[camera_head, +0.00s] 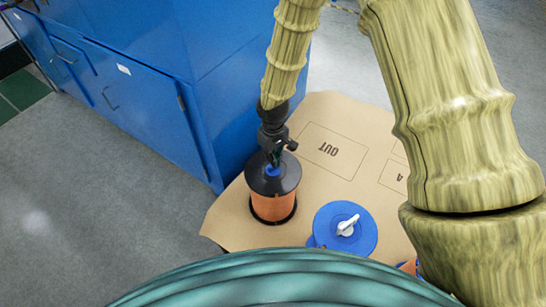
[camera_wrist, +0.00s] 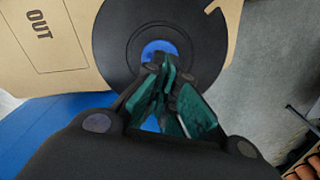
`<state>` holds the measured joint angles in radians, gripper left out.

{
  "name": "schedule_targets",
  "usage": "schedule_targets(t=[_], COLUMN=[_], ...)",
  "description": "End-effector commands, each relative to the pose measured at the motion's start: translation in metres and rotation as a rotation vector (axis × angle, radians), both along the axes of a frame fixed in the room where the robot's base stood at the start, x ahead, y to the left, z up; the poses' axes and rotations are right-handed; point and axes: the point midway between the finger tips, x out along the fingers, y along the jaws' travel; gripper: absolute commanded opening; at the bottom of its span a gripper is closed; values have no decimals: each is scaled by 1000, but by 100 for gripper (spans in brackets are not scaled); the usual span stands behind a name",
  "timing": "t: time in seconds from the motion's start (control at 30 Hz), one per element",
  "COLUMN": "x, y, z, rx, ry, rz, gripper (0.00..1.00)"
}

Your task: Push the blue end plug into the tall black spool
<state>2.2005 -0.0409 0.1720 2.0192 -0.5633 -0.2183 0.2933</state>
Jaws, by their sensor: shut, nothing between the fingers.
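The tall black spool (camera_head: 273,185), wound with copper-orange wire, stands upright on the brown board. Its round black top flange also shows in the wrist view (camera_wrist: 117,50). The blue end plug (camera_head: 272,171) sits at the centre of that flange; its blue face shows in the wrist view (camera_wrist: 158,47), partly hidden by my fingers. My gripper (camera_head: 275,158) points down over the plug from above. In the wrist view its green fingertips (camera_wrist: 166,72) are shut together, with nothing between them, at or just above the plug. I cannot tell whether they touch it.
A blue spool with a white handle (camera_head: 346,226) stands right of the black spool. The brown board (camera_head: 225,222) bears printed outlines, one marked OUT (camera_head: 328,149). A blue cabinet (camera_head: 140,85) stands close behind at the left. Open grey floor (camera_head: 90,200) lies left.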

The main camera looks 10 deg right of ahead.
Motion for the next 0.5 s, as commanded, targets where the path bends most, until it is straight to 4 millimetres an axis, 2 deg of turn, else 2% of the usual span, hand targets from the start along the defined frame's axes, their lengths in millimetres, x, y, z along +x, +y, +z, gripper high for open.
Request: schedule_targets(t=[0.5], x=[0], y=[0], z=[-8], rx=[0], ry=[0], rz=[0], gripper=[0])
